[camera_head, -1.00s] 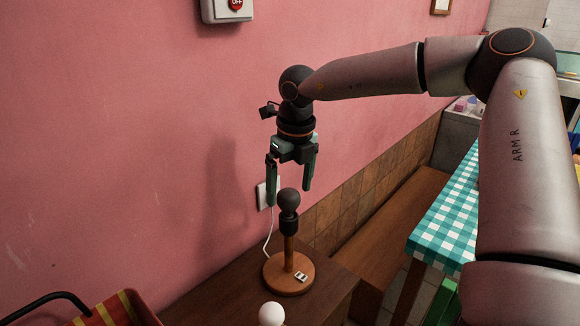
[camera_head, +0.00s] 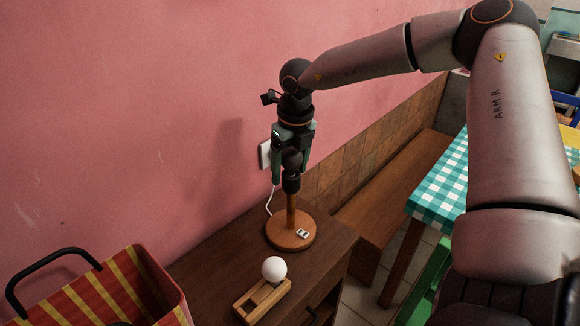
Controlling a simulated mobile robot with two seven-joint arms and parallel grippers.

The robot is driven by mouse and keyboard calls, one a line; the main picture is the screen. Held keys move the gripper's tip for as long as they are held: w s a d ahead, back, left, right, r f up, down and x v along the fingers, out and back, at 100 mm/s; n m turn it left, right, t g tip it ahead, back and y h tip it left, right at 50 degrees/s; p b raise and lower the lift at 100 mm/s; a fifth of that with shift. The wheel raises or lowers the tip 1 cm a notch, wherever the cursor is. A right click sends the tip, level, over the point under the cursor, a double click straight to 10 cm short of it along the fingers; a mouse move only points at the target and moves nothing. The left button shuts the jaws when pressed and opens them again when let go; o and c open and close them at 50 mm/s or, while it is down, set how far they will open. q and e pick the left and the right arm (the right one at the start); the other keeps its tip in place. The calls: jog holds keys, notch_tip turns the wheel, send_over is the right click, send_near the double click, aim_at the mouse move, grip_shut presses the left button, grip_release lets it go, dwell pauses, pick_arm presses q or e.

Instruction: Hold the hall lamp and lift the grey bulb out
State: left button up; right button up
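The hall lamp has a round wooden base (camera_head: 290,230) with a small white switch on it, and a wooden stem with a black socket (camera_head: 291,183) at its top. It stands upright on a dark wooden cabinet. The dark grey bulb (camera_head: 292,160) sits at the top of the socket. My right gripper (camera_head: 292,168) points straight down over the lamp, with one finger on each side of the grey bulb. Whether the fingers press on the bulb I cannot tell. My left gripper is not in view.
A white bulb (camera_head: 274,269) sits in a wooden holder (camera_head: 250,303) on the cabinet (camera_head: 215,260), in front of the lamp. A red and yellow striped basket (camera_head: 105,290) is at lower left. The pink wall with an outlet (camera_head: 265,154) is close behind. A checked table (camera_head: 440,190) stands at right.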

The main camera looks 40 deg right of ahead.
jog(key=c, duration=0.6)
jog(key=o, duration=1)
jog(key=r, duration=0.4)
jog(key=s+r, duration=0.1)
jog(key=r, duration=0.7)
jog(key=shift+s+a+r+b, duration=0.1)
jog(key=shift+s+r+b, duration=0.15)
jog(key=shift+b, duration=0.15)
